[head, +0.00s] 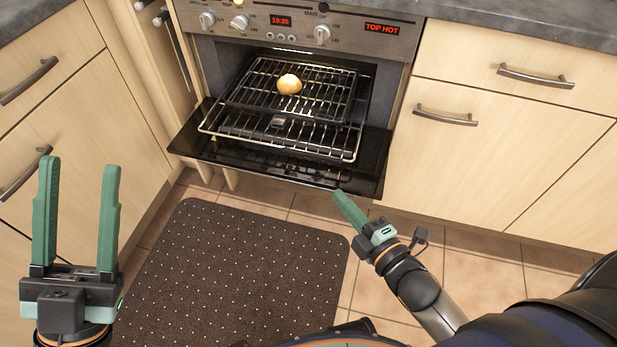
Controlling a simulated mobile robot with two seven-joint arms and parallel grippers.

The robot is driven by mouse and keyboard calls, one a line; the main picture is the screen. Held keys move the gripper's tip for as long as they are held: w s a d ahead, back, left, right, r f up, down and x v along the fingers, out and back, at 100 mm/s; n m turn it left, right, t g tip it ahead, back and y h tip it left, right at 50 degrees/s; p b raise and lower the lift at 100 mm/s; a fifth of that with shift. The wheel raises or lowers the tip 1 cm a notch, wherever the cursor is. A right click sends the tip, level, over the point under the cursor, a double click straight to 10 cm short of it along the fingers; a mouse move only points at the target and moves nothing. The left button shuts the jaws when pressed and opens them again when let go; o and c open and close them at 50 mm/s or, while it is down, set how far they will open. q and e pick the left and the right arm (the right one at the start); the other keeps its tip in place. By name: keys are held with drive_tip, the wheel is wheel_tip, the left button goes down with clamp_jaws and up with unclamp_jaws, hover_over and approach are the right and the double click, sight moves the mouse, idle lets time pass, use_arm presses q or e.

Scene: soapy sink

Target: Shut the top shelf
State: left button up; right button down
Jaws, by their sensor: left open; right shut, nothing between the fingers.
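The oven (365,85) stands open, with its dark door (372,165) folded down flat. An upper wire rack (318,88) carries a round golden bun (289,84). Another wire rack (335,148) shows lower and further forward, sticking out over the door. How far the upper rack is out of the oven is hard to tell. My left gripper (78,165) is open and empty at the lower left, well apart from the oven. My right gripper (339,194) is shut and empty, just in front of the door's front edge near its right end.
A dark dotted mat (235,270) lies on the tiled floor (485,285) before the oven. Wooden cabinets with metal handles (445,117) stand on both sides. The control panel (350,30) with knobs is above the opening.

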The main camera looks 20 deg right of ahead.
use_arm(q)
drive_tip(key=shift+n, duration=0.5)
wheel_tip(320, 180, down, 4)
drive_tip(key=b, duration=0.4)
drive_tip(key=shift+f, duration=0.15)
use_arm(e)
drive_tip(key=shift+n, duration=0.3)
drive_tip(key=w+f, duration=0.1)
drive_tip(key=w, duration=0.3)
drive_tip(key=w+f, duration=0.1)
drive_tip(key=w, duration=0.3)
drive_tip(key=w+f, duration=0.1)
drive_tip(key=w, duration=0.3)
drive_tip(key=shift+w+d+f, duration=0.1)
drive_tip(key=shift+w+f, duration=0.1)
drive_tip(key=shift+f, duration=0.1)
